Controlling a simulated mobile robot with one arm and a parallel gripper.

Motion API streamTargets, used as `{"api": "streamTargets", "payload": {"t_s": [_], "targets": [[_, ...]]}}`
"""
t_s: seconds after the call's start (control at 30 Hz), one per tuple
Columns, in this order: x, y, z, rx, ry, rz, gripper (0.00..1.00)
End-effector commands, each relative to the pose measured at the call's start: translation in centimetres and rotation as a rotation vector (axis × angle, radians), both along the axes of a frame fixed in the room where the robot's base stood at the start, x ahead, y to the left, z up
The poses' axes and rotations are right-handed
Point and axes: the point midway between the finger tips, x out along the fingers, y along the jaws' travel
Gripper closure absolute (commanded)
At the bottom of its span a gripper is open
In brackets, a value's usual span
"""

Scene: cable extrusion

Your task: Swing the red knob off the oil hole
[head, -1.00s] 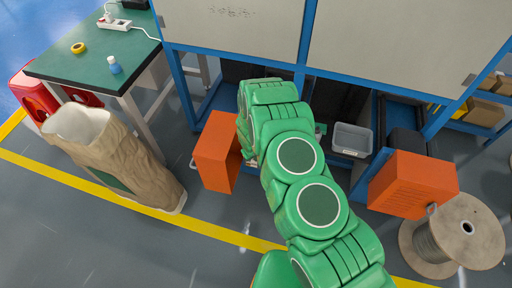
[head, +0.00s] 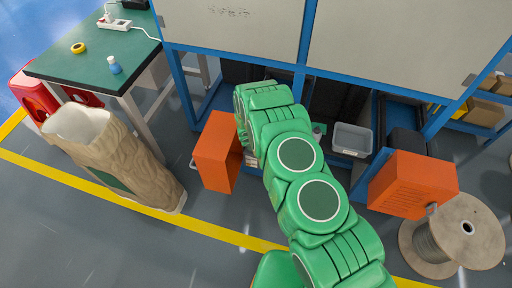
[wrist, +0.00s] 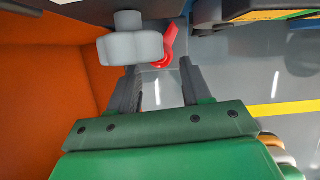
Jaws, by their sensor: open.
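The red knob (wrist: 168,46) shows in the wrist view as a slim, slanted red lever, just beyond my fingertips and between their lines. A grey lobed handle (wrist: 130,47) is just left of it. My gripper (wrist: 160,68) is open, with nothing seen between its two dark fingers; its left finger reaches close to the grey handle. I cannot tell whether it touches. The oil hole cannot be made out. In the head view my green arm covers the gripper and the red knob.
An orange panel (wrist: 45,75) stands close on the left in the wrist view; an orange box (head: 216,150) stands by my arm in the head view. Another orange box (head: 412,184), a grey bin (head: 352,138) and a cable spool (head: 450,235) are to the right.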

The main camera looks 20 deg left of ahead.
Motion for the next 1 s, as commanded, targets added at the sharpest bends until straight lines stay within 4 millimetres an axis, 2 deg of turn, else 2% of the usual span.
{"api": "streamTargets", "payload": {"t_s": [0.4,0.93,1.0], "targets": [[1.4,-0.1,-3.2,-0.001,0.0,-0.001,0.52],[1.6,0.1,-4.0,0.001,0.0,0.002,0.52],[1.6,0.1,-4.0,0.001,0.0,0.002,0.61]]}}
